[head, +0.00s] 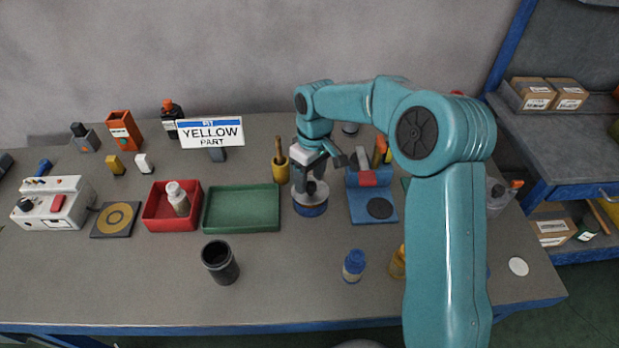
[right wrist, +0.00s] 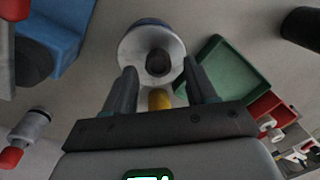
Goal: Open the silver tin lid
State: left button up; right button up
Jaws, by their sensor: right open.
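The silver tin (head: 310,209) stands on the table just right of the green tray, with a blue body and a silver lid. In the right wrist view the round silver lid (right wrist: 135,45) carries a dark knob (right wrist: 158,62) at its middle and appears to sit on the tin. My right gripper (head: 316,181) is open, pointing down over the tin and partly hiding the lid. In the right wrist view its two fingertips (right wrist: 160,68) lie on either side of the knob, with gaps; whether they touch the lid I cannot tell. My left gripper is not in view.
A blue stand (head: 359,211) with a dark disc is close on the right. A black cup (head: 220,263) and blue bottle (head: 353,266) stand in front. The front middle is clear.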

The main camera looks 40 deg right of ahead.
jog(key=shift+f, duration=0.55)
jog(key=shift+c, duration=0.3)
grip_shut()
jog(key=shift+r, duration=0.1)
